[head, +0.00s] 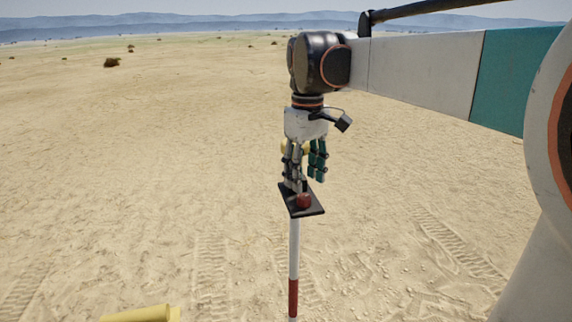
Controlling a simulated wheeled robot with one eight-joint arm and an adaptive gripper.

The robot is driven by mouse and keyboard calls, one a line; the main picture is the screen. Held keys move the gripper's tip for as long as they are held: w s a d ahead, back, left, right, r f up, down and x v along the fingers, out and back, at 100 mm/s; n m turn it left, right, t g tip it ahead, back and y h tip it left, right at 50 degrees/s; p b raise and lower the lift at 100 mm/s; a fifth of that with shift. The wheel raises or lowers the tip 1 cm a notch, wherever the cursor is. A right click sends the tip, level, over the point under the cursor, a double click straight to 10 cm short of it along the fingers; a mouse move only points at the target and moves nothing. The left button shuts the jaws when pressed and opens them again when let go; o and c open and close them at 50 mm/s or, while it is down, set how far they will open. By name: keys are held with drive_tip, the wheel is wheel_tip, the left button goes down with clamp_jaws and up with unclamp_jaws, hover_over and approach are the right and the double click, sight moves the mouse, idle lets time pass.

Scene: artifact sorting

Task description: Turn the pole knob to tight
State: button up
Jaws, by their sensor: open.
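The pole (293,255), banded white and red, stands upright on the sand in the middle of the head view. A black square plate (316,206) sits on its top. A round red knob (304,201) is at the plate's near edge. My gripper (305,178) points down just above the plate. It is open, with its fingers apart, behind and above the knob. I cannot tell whether a finger touches anything on the plate. The knob's setting is too small to read.
A yellow cylindrical object (142,314) shows at the bottom left edge. A bit of yellow (283,149) shows beside my gripper; I cannot tell what it belongs to. Open sand with tyre tracks (455,250) lies around the pole.

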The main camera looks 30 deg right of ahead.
sight(304, 196)
drive_tip(key=shift+s+a+f, duration=0.1)
drive_tip(key=shift+f, duration=2.25)
drive_tip(key=c, duration=1.1)
